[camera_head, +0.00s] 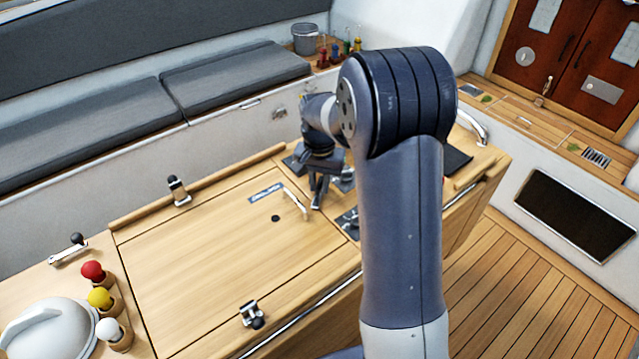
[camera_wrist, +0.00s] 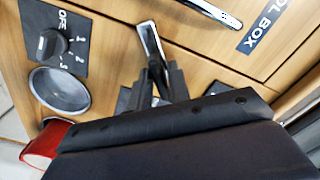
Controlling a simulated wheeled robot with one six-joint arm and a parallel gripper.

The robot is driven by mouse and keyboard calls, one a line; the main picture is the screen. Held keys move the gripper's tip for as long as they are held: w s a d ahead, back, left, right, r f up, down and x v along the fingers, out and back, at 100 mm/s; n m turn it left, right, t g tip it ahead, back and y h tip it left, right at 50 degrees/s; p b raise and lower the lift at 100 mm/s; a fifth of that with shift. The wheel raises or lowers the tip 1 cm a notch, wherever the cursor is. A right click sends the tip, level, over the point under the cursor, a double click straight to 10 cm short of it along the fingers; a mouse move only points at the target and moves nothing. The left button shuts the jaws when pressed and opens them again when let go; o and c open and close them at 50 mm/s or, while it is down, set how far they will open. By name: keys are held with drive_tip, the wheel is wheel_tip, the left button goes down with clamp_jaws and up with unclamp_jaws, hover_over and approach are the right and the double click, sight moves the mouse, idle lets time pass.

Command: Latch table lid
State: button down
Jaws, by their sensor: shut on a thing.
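The wooden table lid (camera_head: 190,255) lies flat in the table in the head view, with a label (camera_head: 265,193) and a metal handle (camera_head: 296,203) near its far right corner. In the wrist view the label (camera_wrist: 265,25) reads partly "OL BOX", and the handle (camera_wrist: 212,11) shows beside it. My gripper (camera_head: 317,202) is low over the table just right of the lid handle.
A metal clasp (camera_head: 251,313) is at the lid's near edge and another (camera_head: 178,190) at its far edge. A rotary switch (camera_wrist: 52,43) and a metal cup (camera_wrist: 60,90) sit left of my fingers. Red, yellow and white knobs (camera_head: 100,298) stand at the near left.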

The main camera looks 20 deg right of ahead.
sight(320, 182)
drive_tip(key=m, duration=0.3)
drive_tip(key=shift+m, duration=0.4)
drive_tip(key=shift+m+b, duration=0.4)
drive_tip(key=shift+m, duration=1.8)
drive_tip(key=c, duration=1.4)
unclamp_jaws()
drive_tip(key=shift+c, duration=0.2)
wheel_tip(320, 182, up, 11)
drive_tip(key=b, duration=0.1)
drive_tip(key=shift+f, duration=0.15)
